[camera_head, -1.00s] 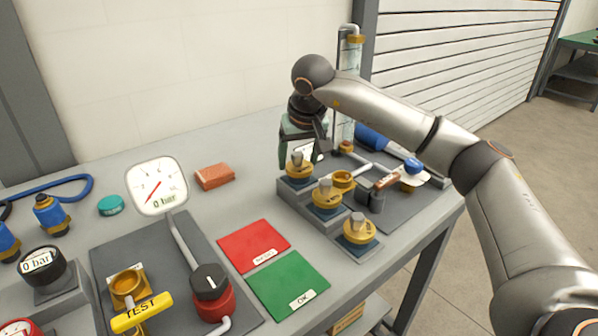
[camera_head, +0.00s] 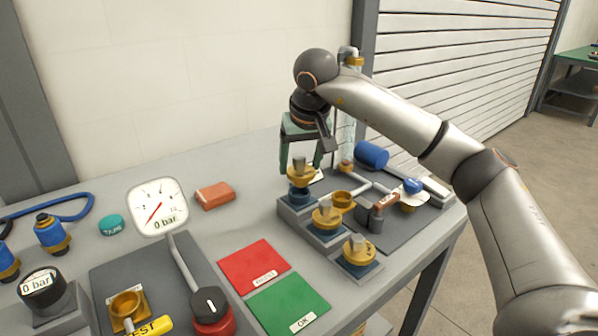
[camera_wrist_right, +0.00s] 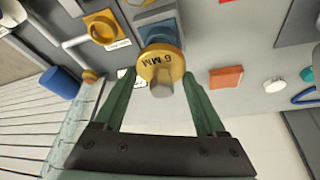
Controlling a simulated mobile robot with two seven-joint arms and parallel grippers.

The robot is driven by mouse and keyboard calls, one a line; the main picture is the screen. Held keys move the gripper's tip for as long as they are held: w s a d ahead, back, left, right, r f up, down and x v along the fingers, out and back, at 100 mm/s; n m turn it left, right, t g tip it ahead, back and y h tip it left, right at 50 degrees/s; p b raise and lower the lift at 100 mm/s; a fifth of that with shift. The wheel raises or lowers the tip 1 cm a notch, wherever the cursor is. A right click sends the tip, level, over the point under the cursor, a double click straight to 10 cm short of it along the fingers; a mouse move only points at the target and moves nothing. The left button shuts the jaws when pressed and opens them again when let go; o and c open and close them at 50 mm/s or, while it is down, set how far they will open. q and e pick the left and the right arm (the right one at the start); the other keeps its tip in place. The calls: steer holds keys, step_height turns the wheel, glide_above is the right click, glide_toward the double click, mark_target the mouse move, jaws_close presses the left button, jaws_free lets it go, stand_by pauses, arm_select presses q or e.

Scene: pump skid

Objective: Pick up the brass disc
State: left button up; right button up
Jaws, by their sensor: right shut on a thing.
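The brass disc (camera_head: 300,175), with a grey knob on top, is between the fingers of my right gripper (camera_head: 308,168) above the back blue seat (camera_head: 299,195) of the stepped grey block. In the right wrist view the disc (camera_wrist_right: 160,66) reads "6 MM", and the green fingers of the gripper (camera_wrist_right: 158,78) stand on either side of it. The gripper is shut on the disc and holds it slightly raised. Two similar brass discs, one in the middle (camera_head: 327,215) and one in front (camera_head: 359,251), sit on the lower steps. My left gripper is not in view.
Red (camera_head: 252,262) and green (camera_head: 287,305) mats lie in front. A gauge (camera_head: 157,206) stands left. The table is clear around the orange brick (camera_head: 215,195).

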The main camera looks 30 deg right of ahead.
steer(key=s+a+r+p, duration=0.1)
steer(key=s+a+r, duration=0.2)
steer(key=s+r, duration=0.5)
steer(key=shift+s+a, duration=0.4)
steer(key=shift+s, duration=1.65)
steer(key=shift+r, duration=0.1)
